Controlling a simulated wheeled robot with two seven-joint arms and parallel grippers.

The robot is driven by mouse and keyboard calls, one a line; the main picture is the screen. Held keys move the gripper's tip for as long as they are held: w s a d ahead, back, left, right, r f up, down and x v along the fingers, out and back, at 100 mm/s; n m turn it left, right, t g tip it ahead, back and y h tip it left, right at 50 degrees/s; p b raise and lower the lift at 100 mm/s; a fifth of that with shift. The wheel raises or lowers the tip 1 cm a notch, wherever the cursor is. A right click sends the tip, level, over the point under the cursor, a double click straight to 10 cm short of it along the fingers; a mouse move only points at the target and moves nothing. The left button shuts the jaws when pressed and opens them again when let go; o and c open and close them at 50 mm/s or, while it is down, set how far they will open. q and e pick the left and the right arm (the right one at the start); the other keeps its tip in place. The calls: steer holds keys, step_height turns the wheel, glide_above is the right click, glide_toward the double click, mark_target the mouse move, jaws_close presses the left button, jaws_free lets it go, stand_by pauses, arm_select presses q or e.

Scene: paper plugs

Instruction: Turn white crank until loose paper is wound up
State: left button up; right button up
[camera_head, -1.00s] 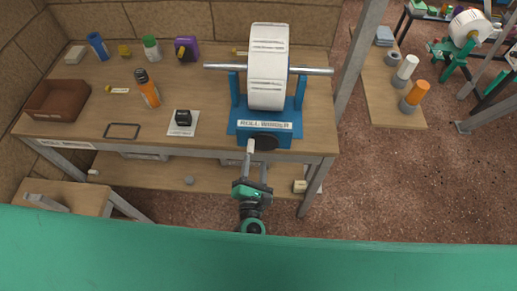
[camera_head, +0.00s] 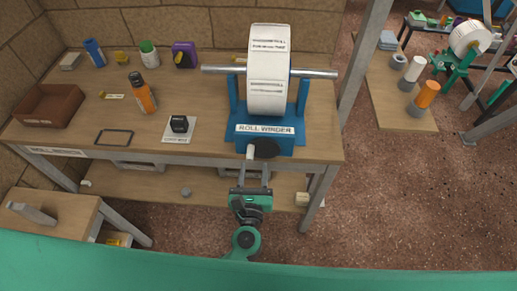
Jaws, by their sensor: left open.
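The roll winder (camera_head: 265,133) stands on the wooden table with a blue frame and a metal axle. A large white paper roll (camera_head: 268,80) with dark printed marks sits on its axle. No loose paper end is clearly visible. My right gripper is not in view.
The table (camera_head: 215,110) holds a brown tray (camera_head: 48,105), an orange bottle (camera_head: 143,93), a black ink pad (camera_head: 179,124), a purple container (camera_head: 184,55) and a dark frame (camera_head: 114,138). A lower shelf (camera_head: 150,187) lies under it.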

mark_target(250, 161)
arm_select(q)
steer(key=shift+w+a+f, duration=0.15)
steer(key=shift+w+a, duration=0.1)
steer(key=shift+w, duration=0.5)
steer(key=shift+w+a+f, duration=0.15)
steer(key=shift+w+a, duration=0.15)
steer(key=shift+w, duration=0.45)
steer(key=shift+w+a+f, duration=0.15)
steer(key=shift+w+a, duration=0.1)
steer(key=shift+w, duration=0.5)
steer(key=shift+c, duration=0.2)
jaws_close()
steer(key=shift+d+r+m+p, duration=0.15)
steer(key=shift+r+m+p, duration=0.35)
steer(key=shift+m+p, duration=0.6)
steer(key=shift+d+r+m+p, duration=0.15)
steer(key=shift+d+m+p, duration=0.05)
steer(key=shift+m+p, duration=0.6)
